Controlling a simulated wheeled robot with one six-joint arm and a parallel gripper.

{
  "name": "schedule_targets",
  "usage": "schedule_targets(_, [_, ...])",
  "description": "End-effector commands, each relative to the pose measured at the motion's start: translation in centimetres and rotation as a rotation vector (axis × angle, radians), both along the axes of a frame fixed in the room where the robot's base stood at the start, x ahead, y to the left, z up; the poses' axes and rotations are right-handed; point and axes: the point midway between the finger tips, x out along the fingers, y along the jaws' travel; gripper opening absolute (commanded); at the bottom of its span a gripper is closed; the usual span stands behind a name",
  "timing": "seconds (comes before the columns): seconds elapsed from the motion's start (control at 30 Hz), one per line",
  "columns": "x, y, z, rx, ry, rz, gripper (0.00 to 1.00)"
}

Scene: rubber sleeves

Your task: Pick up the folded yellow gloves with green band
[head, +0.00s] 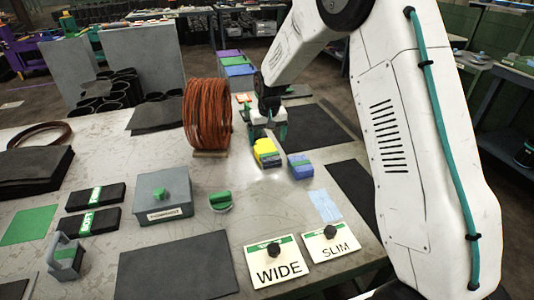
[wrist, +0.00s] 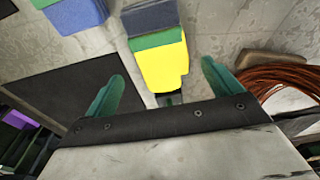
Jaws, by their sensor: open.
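The folded yellow gloves with a green band (head: 266,150) lie on the table near its middle, just below my gripper. In the wrist view the yellow gloves (wrist: 163,66) sit between and beyond the two green fingertips, with the green band across them and a dark grey-blue part at the far end. My gripper (head: 265,130) is open and empty; its fingers (wrist: 164,80) stand apart on either side of the gloves' near end. I cannot tell the exact height gap. A folded blue bundle with a green band (head: 300,166) lies close to the right of the gloves; it also shows in the wrist view (wrist: 75,18).
A copper-coloured coil (head: 207,117) stands left of the gloves. Dark mats (head: 315,128) lie behind and right. A grey box with a green knob (head: 163,196) and the WIDE (head: 277,262) and SLIM (head: 331,243) signs stand in front.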

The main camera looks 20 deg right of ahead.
Motion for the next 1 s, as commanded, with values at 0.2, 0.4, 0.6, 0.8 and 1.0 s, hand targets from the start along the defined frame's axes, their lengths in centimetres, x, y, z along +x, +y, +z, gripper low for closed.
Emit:
schedule_targets(0.2, [0.1,0.0,-2.1,0.000,0.003,0.000,0.91])
schedule_targets(0.4, [0.4,0.1,-5.1,0.000,0.003,0.000,0.91])
schedule_targets(0.6, [0.6,0.1,-5.7,0.000,0.000,0.000,0.91])
schedule_targets(0.8, [0.5,0.1,-5.7,0.000,0.000,0.000,0.58])
schedule_targets(1.0, [0.5,0.1,-5.7,0.000,0.000,0.000,0.41])
